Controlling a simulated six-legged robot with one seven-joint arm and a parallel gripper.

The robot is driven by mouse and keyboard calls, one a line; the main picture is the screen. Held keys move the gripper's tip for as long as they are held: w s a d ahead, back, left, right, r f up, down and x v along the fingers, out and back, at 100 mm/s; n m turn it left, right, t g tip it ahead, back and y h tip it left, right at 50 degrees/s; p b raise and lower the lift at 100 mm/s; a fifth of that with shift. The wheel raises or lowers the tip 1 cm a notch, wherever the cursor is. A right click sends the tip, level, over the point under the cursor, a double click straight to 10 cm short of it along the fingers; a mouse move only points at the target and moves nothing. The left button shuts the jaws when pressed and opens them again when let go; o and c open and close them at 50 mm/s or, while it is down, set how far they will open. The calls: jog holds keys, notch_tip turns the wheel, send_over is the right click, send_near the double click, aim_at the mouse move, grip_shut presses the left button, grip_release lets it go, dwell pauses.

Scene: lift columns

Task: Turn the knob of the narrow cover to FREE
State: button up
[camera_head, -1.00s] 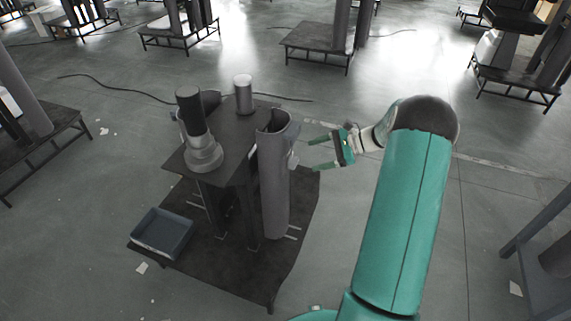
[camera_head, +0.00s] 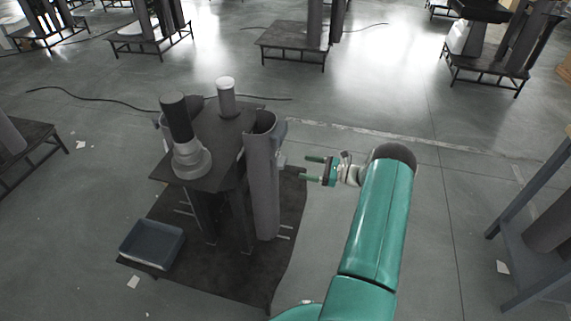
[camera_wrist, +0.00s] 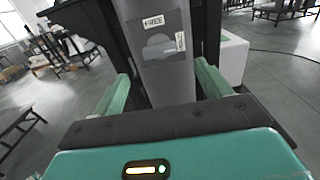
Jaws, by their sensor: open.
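The narrow cover (camera_head: 262,185) is a tall grey curved shell standing upright at the right side of the dark column stand. In the wrist view the cover (camera_wrist: 165,85) fills the middle, with a dark panel that bears a grey knob (camera_wrist: 158,47). A FREE label (camera_wrist: 153,21) sits above the knob, and a second small label (camera_wrist: 180,41), too small to read, sits to its right. The knob's handle looks about level, slightly tilted. My gripper (camera_head: 311,168) is open and empty, to the right of the cover and apart from it. Its fingers (camera_wrist: 162,77) point toward the cover, below the knob in the picture.
The stand's top plate (camera_head: 221,140) carries a dark cylinder on a grey collar (camera_head: 180,125) and a white-capped post (camera_head: 226,97). A blue-grey tray (camera_head: 152,244) lies on the base at front left.

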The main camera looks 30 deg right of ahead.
aim_at(285, 163)
jog(key=x, duration=0.8)
jog(key=shift+w+a, duration=0.2)
jog(key=c, duration=1)
